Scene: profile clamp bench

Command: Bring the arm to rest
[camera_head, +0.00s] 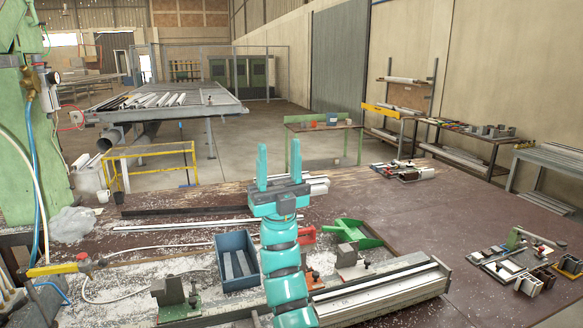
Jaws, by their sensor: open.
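My gripper (279,167) is teal, with its two fingers pointing up and spread apart. It is open and nothing shows between the fingers. It stands in the middle of the picture, above the brown bench (420,215). My teal arm runs down from it to the bottom edge and hides part of the bench and what lies behind it.
A blue bin (237,262) stands left of my arm. A green scoop-like part (352,233) and a long metal profile (380,292) lie to the right. Small parts (520,262) crowd the right edge. A green machine (25,120) stands left.

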